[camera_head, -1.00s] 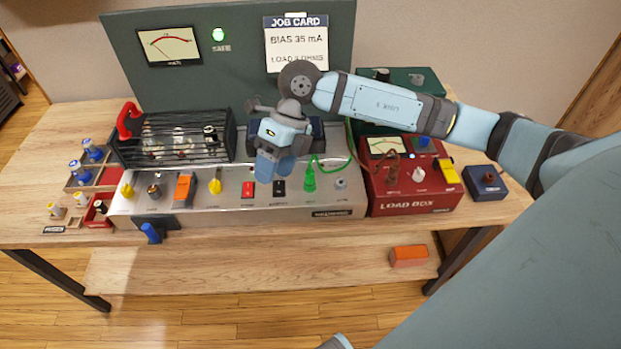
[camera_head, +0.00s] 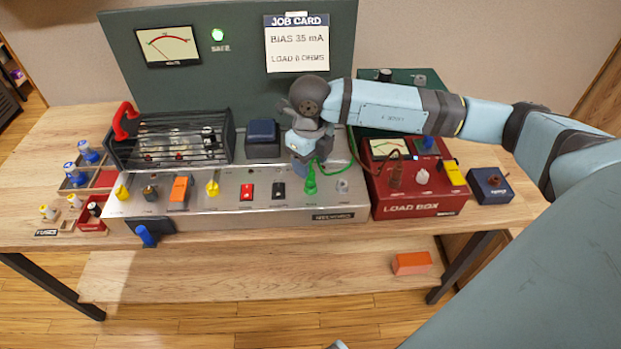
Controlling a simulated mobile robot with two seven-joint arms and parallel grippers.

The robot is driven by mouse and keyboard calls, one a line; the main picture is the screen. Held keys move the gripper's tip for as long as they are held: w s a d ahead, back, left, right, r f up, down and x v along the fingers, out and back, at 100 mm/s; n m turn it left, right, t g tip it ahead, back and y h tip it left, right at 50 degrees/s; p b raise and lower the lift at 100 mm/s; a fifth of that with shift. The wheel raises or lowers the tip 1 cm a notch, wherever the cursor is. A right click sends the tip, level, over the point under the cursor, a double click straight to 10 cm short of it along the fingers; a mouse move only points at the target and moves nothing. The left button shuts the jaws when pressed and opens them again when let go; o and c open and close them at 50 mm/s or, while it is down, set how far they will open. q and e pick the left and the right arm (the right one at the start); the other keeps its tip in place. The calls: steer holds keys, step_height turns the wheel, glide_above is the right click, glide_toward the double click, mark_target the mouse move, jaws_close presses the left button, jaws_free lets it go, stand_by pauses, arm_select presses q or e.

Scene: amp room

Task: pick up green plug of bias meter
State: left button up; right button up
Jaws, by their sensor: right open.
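The green plug (camera_head: 311,183) stands upright near the right end of the silver amp panel (camera_head: 230,196). A green cord rises from it and loops to the right. My right gripper (camera_head: 303,164) is just above and slightly left of the plug, pointing down, apart from it as far as I can tell. It is open and holds nothing visible; its fingertips are partly hidden. My left gripper is not in view.
The red load box (camera_head: 420,195) with knobs and a brown plug stands right of the panel. A black caged unit (camera_head: 170,140) with a red handle is behind left. Trays of tubes (camera_head: 80,175) lie left. An orange block (camera_head: 411,263) is on the lower shelf.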

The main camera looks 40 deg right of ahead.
mark_target(311, 170)
steer(key=f, duration=0.5)
steer(key=shift+s+a, duration=0.2)
steer(key=shift+s, duration=0.15)
steer(key=shift+r, duration=0.1)
jaws_close()
steer(key=shift+r, duration=0.15)
